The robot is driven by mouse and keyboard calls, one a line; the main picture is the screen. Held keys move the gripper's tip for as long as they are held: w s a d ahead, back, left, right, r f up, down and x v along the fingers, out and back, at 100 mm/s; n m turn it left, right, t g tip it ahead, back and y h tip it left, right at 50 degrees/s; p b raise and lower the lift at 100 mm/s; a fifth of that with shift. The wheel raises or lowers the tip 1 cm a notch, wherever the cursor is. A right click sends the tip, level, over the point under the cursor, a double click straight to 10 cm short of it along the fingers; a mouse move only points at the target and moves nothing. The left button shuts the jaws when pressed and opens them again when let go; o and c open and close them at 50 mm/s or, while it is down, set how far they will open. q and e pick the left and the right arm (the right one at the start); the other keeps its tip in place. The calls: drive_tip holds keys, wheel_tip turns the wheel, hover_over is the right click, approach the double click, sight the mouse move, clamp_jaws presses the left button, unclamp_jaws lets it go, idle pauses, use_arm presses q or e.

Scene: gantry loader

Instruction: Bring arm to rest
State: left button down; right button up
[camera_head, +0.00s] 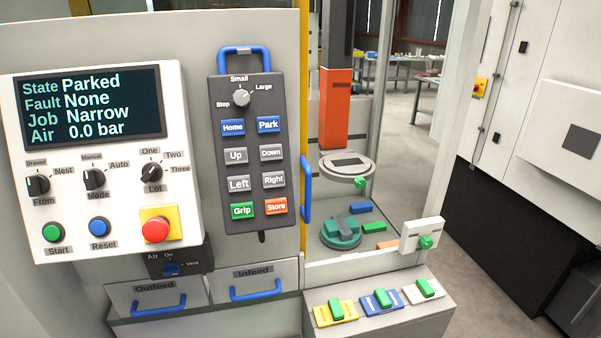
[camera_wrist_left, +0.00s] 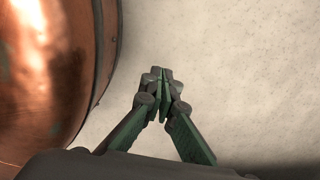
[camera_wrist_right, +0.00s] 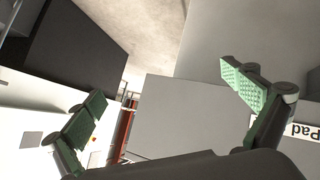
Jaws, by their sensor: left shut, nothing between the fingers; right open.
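My left gripper (camera_wrist_left: 164,92) shows in the left wrist view, its green-padded fingers shut together with nothing between them, above a pale speckled floor. My right gripper (camera_wrist_right: 172,100) shows in the right wrist view, its green-padded fingers spread wide and empty. Neither gripper shows in the head view. The head view shows the display (camera_head: 92,106) reading State Parked, Fault None, Job Narrow, Air 0.0 bar. The dark pendant (camera_head: 253,155) with its blue handle hangs beside it, carrying Home, Park, Up, Down, Left, Right, Grip and Store buttons.
Below the panel are the Outfeed drawer (camera_head: 125,298) and Infeed drawer (camera_head: 268,270) with blue handles. An orange column (camera_head: 336,108) stands behind the yellow post. A ledge (camera_head: 400,322) holds several coloured blocks. A copper-coloured rounded body (camera_wrist_left: 50,70) is close left of my left gripper.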

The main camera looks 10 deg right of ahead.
drive_tip(key=s+a+f+m+g+y, duration=0.1)
drive_tip(key=s+a+f+g+y, duration=0.1)
drive_tip(key=s+a+f+g, duration=0.45)
drive_tip(key=s+a+f+m+g+y, duration=0.1)
drive_tip(key=s+a+f+g, duration=0.15)
drive_tip(key=s+f, duration=0.85)
drive_tip(key=s+a+f+p, duration=0.1)
drive_tip(key=s+f+p, duration=0.15)
drive_tip(key=f, duration=0.55)
drive_tip(key=s+f+p, duration=0.2)
drive_tip(key=f+p, duration=0.2)
drive_tip(key=f, duration=0.5)
use_arm(q)
wheel_tip(320, 180, up, 9)
drive_tip(key=s+p, duration=0.2)
drive_tip(key=p, duration=0.3)
drive_tip(key=shift+a+t+p, duration=0.4)
drive_tip(key=shift+a, duration=0.05)
use_arm(e)
drive_tip(key=s+f, duration=0.6)
drive_tip(key=s, duration=0.4)
drive_tip(key=s+f+n+y, duration=0.1)
drive_tip(key=s+f, duration=0.4)
drive_tip(key=s, duration=0.4)
drive_tip(key=shift+s+a+f, duration=0.15)
drive_tip(key=shift+s+f, duration=0.2)
drive_tip(key=shift+s, duration=0.05)
drive_tip(key=shift+c, duration=0.4)
